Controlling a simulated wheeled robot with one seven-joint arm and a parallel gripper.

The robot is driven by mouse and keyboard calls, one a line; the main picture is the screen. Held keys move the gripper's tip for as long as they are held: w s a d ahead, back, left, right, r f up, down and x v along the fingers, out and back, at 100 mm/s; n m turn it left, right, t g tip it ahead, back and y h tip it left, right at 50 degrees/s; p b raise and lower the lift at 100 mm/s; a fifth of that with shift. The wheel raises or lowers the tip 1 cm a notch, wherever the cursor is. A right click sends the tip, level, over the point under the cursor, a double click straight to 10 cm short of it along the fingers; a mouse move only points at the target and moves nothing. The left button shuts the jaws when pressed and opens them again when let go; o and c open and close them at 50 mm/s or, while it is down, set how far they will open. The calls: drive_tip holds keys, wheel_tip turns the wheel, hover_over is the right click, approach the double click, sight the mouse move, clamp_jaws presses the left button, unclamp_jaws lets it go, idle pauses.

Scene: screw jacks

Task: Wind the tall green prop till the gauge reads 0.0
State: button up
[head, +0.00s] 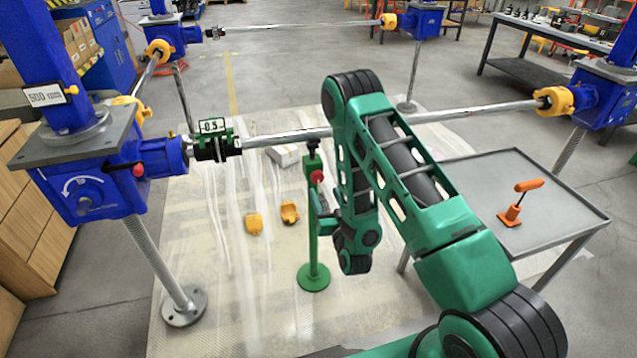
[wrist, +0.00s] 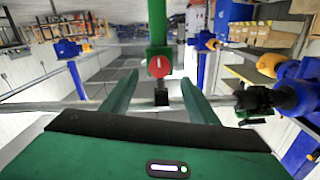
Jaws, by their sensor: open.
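The tall green prop (head: 313,245) stands on a round base on the pale floor sheet, its black head just under the long steel shaft (head: 285,137). A red knob (head: 317,176) sits near its top; in the wrist view the knob (wrist: 159,66) faces me with a white line on it. The gauge (head: 212,125) on the shaft coupling reads about 0.3, perhaps with a minus sign. My gripper (wrist: 159,78) is open, its green fingers on either side of the knob in the wrist view; contact cannot be told. My arm mostly hides the gripper in the head view.
Blue screw jacks (head: 88,180) joined by shafts surround the area. Yellow pieces (head: 253,223) and a white box (head: 284,155) lie on the floor sheet. A grey table (head: 570,215) at right carries an orange tool (head: 513,212).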

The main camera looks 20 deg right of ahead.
sight(318, 179)
drive_tip(key=w, duration=0.7)
drive_tip(key=shift+w, duration=0.4)
drive_tip(key=c, duration=1)
drive_tip(key=shift+c, duration=0.2)
